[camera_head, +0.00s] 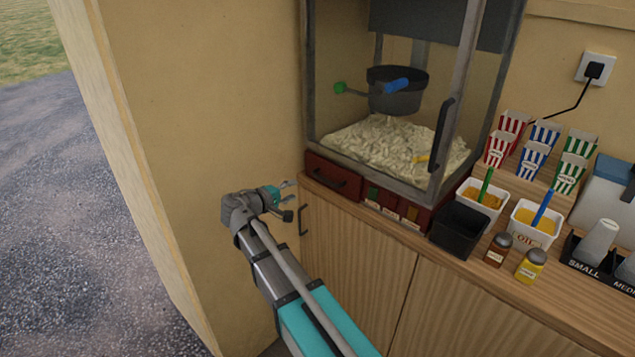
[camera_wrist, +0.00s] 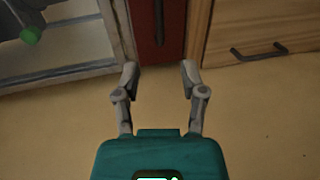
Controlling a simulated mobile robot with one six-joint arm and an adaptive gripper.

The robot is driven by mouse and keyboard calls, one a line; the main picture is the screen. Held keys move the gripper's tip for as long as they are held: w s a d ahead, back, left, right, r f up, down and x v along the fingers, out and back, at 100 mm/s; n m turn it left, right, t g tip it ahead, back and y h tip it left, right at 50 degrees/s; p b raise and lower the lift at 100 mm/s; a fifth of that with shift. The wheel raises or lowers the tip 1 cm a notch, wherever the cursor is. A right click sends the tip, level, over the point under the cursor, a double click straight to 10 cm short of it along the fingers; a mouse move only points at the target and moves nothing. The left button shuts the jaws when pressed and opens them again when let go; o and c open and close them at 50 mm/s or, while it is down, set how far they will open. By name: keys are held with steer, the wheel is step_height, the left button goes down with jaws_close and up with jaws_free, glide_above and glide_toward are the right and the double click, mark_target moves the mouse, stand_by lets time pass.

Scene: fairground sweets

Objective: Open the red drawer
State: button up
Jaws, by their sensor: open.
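The red drawer (camera_head: 345,174) is at the lower left of the popcorn machine, just above the counter edge. Its front looks flush with the machine. It has a dark bar handle (camera_head: 329,179). In the wrist view the red drawer (camera_wrist: 172,40) is at the top middle, with its handle (camera_wrist: 160,22) running up and down the picture. My gripper (camera_head: 288,200) is to the left of the drawer and a little below it in the head view. In the wrist view my gripper (camera_wrist: 159,75) is open and empty, its two fingers either side of the handle's line, apart from the handle.
A wooden cabinet (camera_head: 350,260) under the counter has a dark handle (camera_head: 302,219) close to my gripper. The glass popcorn machine (camera_head: 456,110) stands above the drawer. A plain wall (camera_head: 200,120) is to the left. Tubs, shakers and striped boxes (camera_head: 545,132) crowd the right counter.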

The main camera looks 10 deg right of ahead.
mark_target(322, 179)
stand_by(0.4)
steer(key=b+x, duration=0.2)
steer(key=x, duration=1.1)
steer(key=shift+w+d+b, duration=0.25)
steer(key=shift+d+b, duration=0.05)
steer(key=shift+b, duration=0.1)
steer(key=shift+c, duration=0.3)
jaws_close()
